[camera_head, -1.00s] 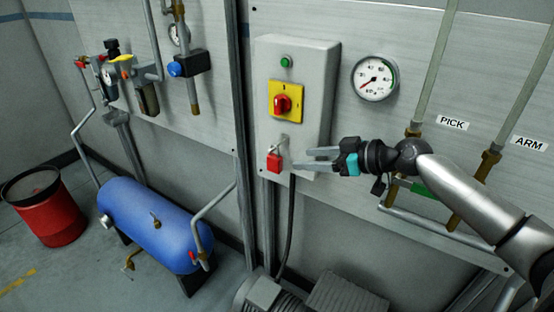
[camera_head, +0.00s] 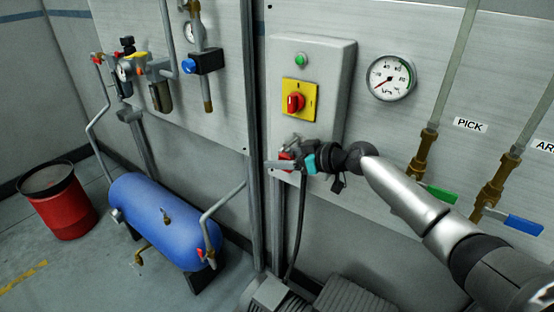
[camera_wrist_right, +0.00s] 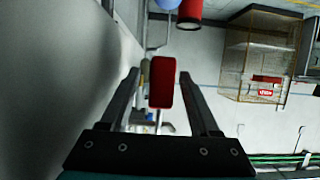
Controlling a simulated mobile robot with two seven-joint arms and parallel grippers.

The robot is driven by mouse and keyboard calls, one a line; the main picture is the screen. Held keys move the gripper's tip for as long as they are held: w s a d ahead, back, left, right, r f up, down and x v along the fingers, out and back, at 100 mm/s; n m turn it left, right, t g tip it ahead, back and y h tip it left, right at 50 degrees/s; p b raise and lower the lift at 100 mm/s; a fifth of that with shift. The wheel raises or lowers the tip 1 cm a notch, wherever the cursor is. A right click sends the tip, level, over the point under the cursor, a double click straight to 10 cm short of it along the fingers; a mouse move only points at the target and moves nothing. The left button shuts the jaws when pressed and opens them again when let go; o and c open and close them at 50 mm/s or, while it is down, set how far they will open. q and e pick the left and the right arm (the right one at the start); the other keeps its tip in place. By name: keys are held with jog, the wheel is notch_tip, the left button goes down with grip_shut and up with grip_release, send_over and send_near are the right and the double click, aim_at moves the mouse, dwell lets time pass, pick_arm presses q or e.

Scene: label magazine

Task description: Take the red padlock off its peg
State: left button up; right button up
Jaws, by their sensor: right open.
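The red padlock (camera_head: 287,156) hangs at the lower front of the grey switch box (camera_head: 338,85) and is mostly hidden by my right gripper (camera_head: 277,165) in the head view. In the right wrist view the padlock's red body (camera_wrist_right: 162,82) shows between the two fingers of my right gripper (camera_wrist_right: 160,75), with small gaps on both sides. The right gripper is open, its fingers either side of the padlock. The peg is too small and covered to make out clearly. My left gripper is in neither view.
A red rotary switch on a yellow plate (camera_head: 299,99) and a green button (camera_head: 301,60) sit above the padlock. A gauge (camera_head: 390,78) and pipes with green (camera_head: 437,193) and blue (camera_head: 524,224) valve handles are to the right. A blue tank (camera_head: 165,220) stands lower left.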

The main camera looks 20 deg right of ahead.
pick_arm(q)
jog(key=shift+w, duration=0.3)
pick_arm(e)
jog(key=shift+w+a+f, duration=0.25)
jog(key=shift+w+a, duration=0.05)
jog(key=shift+w, duration=0.2)
jog(key=shift+c, duration=0.2)
grip_shut()
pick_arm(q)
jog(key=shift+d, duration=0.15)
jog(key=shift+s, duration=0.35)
pick_arm(e)
jog(key=shift+r, duration=0.1)
jog(key=shift+r, duration=0.1)
pick_arm(q)
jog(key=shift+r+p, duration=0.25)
jog(key=shift+p, duration=0.05)
pick_arm(e)
jog(key=shift+r, duration=0.45)
